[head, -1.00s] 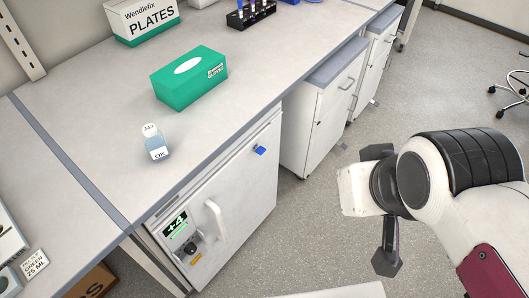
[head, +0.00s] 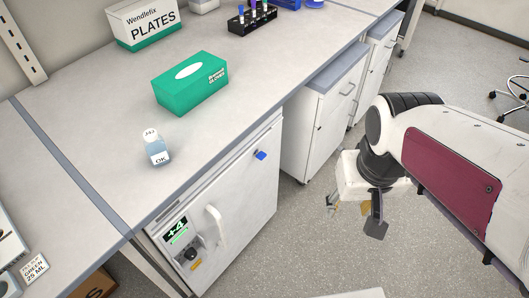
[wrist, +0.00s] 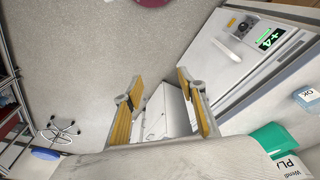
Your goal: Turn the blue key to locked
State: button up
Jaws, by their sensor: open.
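The blue key (head: 261,155) sits in the upper right part of the white fridge door (head: 235,190), under the bench top. It looks small, and I cannot read any lock marking by it. My gripper (head: 348,206) is in the air to the right of the door, clearly apart from the key. In the wrist view my gripper (wrist: 160,78) shows two spread fingers with yellow pads and nothing between them. The fridge door (wrist: 232,62) is to the right of the fingers there. I cannot make out the key in that view.
The door has a white handle (head: 214,225) and a green "+4" display (head: 175,230). A bottle (head: 155,147), a green glove box (head: 190,84) and a plates box (head: 143,22) stand on the bench. White drawer cabinets (head: 325,120) stand right of the fridge. The floor between is clear.

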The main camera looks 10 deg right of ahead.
jog(key=w+d+f+n, duration=0.1)
jog(key=w+d+f, duration=0.3)
jog(key=w+f, duration=0.45)
jog(key=w+d+f+n, duration=0.1)
jog(key=w+d+f, duration=0.35)
jog(key=f, duration=0.65)
jog(key=w+d+f+n, duration=0.1)
jog(key=w+d+f, duration=0.2)
jog(key=w+f, duration=0.6)
notch_tip(320, 180, down, 10)
jog(key=w+a+n+t+y, duration=0.1)
jog(key=w+a+n+t, duration=0.1)
jog(key=w, duration=0.1)
jog(key=w+a+f+n+t+y, duration=0.35)
jog(key=a+f+y, duration=0.25)
jog(key=a, duration=0.4)
jog(key=w+a+r+t+y, duration=0.1)
jog(key=a+r+t+y, duration=0.1)
jog(key=r, duration=0.5)
jog(key=w+a+r+n+t+y, duration=0.1)
jog(key=w+a+r+t+y, duration=0.1)
jog(key=r, duration=0.5)
jog(key=shift+w+a+t+y, duration=0.3)
jog(key=shift+a+t+y, duration=0.35)
jog(key=shift+a+y, duration=0.35)
jog(key=shift+w+n, duration=0.1)
jog(key=shift+n, duration=0.15)
